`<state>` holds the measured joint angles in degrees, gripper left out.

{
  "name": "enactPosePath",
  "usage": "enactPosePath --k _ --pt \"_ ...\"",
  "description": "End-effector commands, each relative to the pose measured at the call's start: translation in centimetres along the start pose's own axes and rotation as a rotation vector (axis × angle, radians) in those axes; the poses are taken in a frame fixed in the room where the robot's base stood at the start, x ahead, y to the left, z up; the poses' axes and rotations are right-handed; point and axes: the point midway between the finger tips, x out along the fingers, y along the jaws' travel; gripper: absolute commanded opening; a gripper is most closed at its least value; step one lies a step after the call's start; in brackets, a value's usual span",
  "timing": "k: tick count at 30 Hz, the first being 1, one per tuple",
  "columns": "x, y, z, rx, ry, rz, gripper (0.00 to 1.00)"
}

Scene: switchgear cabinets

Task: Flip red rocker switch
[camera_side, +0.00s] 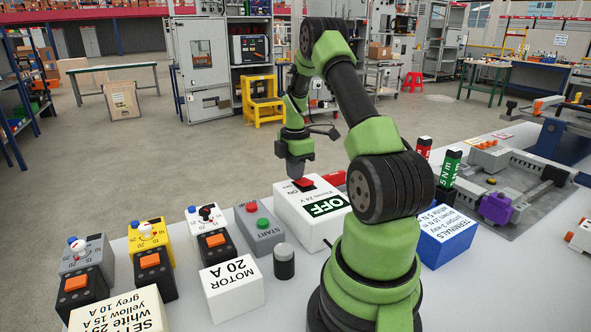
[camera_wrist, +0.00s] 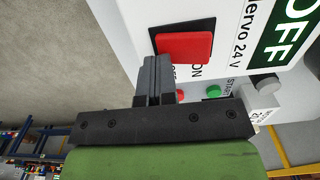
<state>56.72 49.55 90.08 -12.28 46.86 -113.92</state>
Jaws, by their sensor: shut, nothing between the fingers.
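The red rocker switch (camera_side: 304,183) is on top of a white box (camera_side: 318,220) with a green OFF label. In the wrist view the red rocker (camera_wrist: 185,47) sits in a dark frame, with the printed word ON beside it. My gripper (camera_side: 297,178) points down over the box at the rocker's side. In the wrist view my gripper (camera_wrist: 157,60) has its two fingers together and empty, with the tips close to the rocker's near edge. I cannot tell whether they touch it. The rocker's tilt is hard to read.
A grey START box (camera_side: 259,227) with red and green buttons stands left of the white box. Several boxes with orange rockers and dials stand farther left. A blue terminals box (camera_side: 446,232) and a green cylinder (camera_side: 449,168) stand right.

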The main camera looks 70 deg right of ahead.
Motion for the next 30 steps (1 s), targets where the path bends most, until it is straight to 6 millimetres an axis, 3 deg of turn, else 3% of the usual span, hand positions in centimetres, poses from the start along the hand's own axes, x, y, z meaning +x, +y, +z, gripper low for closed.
enactPosePath --k 23,30 --pt "-1.8 0.1 0.0 0.0 0.0 0.0 0.0" --pt "-5.4 0.9 0.0 0.0 -0.002 0.007 0.0"
